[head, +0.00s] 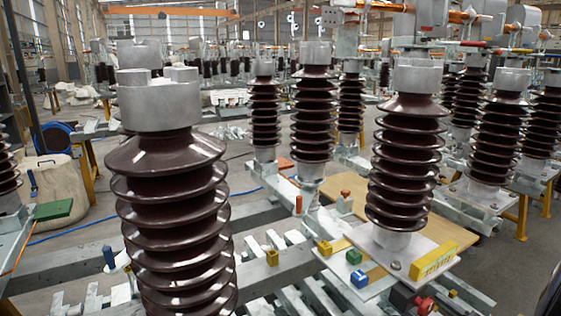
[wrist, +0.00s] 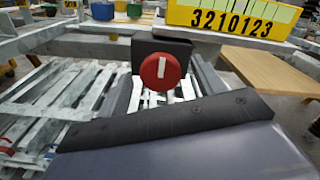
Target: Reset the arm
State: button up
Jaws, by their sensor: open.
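A dark curved shape at the lower right edge of the head view may be part of my arm. In the wrist view, a red round knob (wrist: 162,71) with a white mark sits on a dark box (wrist: 161,46). The knob also shows at the bottom of the head view (head: 424,304). A yellow scale plate (wrist: 235,17) with black numerals is behind the knob, up and to the right in the wrist view. It also shows in the head view (head: 433,262).
A dark-edged grey-blue surface, likely my own body, fills the wrist view's bottom. Brown ribbed insulators (head: 405,165) stand on metal frames; a large one (head: 170,185) is close at left. Small coloured blocks, including a blue one (head: 360,279), sit on the white plate. Slatted metalwork (wrist: 65,100) lies left.

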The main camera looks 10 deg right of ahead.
jog(key=n+b, duration=0.2)
jog(key=n, duration=0.1)
jog(key=n+b, duration=0.1)
jog(key=b, duration=0.1)
jog(key=shift+f+n, duration=0.25)
jog(key=shift+n, duration=0.15)
jog(key=n+b, duration=0.4)
jog(key=n, duration=0.1)
jog(key=n+b, duration=0.4)
jog(key=n, duration=0.1)
jog(key=shift+n, duration=0.4)
jog(key=shift+r+n+b, duration=0.1)
jog(key=shift+n+b, duration=0.8)
jog(key=shift+n, duration=1.1)
jog(key=shift+a, duration=0.15)
